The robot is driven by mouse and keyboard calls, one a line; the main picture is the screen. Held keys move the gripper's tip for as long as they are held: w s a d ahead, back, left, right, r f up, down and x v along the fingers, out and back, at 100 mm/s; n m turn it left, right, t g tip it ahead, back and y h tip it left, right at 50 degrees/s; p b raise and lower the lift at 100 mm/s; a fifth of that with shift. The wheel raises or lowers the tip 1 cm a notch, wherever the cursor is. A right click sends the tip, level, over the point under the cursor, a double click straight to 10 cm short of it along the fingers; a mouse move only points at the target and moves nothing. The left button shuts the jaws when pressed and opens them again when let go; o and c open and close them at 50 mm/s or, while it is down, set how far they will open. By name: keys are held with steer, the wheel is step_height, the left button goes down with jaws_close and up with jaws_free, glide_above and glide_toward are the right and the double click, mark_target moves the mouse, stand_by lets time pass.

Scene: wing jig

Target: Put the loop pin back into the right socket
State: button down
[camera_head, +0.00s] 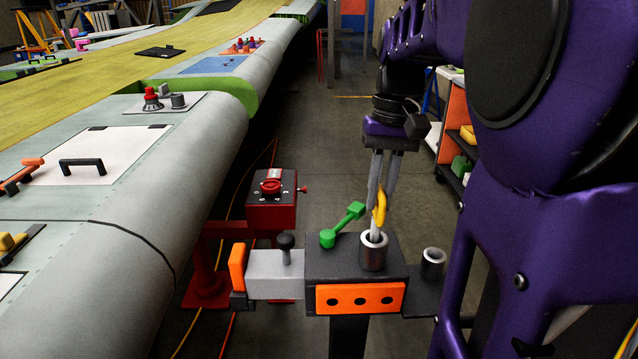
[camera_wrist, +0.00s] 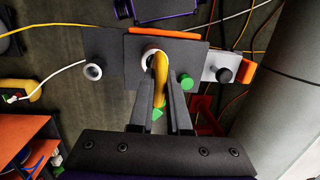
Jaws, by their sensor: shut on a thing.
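The loop pin (camera_head: 380,209) has a yellow loop and a pale shaft. My gripper (camera_head: 379,198) is above the dark block, shut on the yellow loop. In the wrist view the yellow loop (camera_wrist: 160,76) shows between the fingers (camera_wrist: 161,100). The shaft's lower end is at the mouth of the metal socket (camera_head: 373,256) on the block; how deep it sits, I cannot tell. A second metal socket (camera_head: 432,266) stands on a bracket to the right; it looks empty. In the wrist view, that second socket (camera_wrist: 93,72) is to the left.
The dark block (camera_head: 330,258) carries a green lever (camera_head: 343,224), an orange plate (camera_head: 360,298) and a grey clamp with a black knob (camera_head: 286,242). A red box (camera_head: 270,202) stands behind it. The wing (camera_head: 190,220) runs along the left. Cables lie on the floor.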

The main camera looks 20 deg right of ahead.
steer(key=shift+f, duration=1.3)
steer(key=shift+f+b, duration=0.3)
steer(key=c, duration=0.9)
jaws_free()
steer(key=r+p, duration=0.1)
steer(key=r, duration=0.3)
steer(key=d+r+p, duration=0.1)
steer(key=r, duration=0.3)
steer(key=w+r+p, duration=0.1)
steer(key=r, duration=0.3)
steer(key=shift+d+r, duration=0.2)
steer(key=shift+r, duration=0.05)
steer(key=shift+f, duration=0.1)
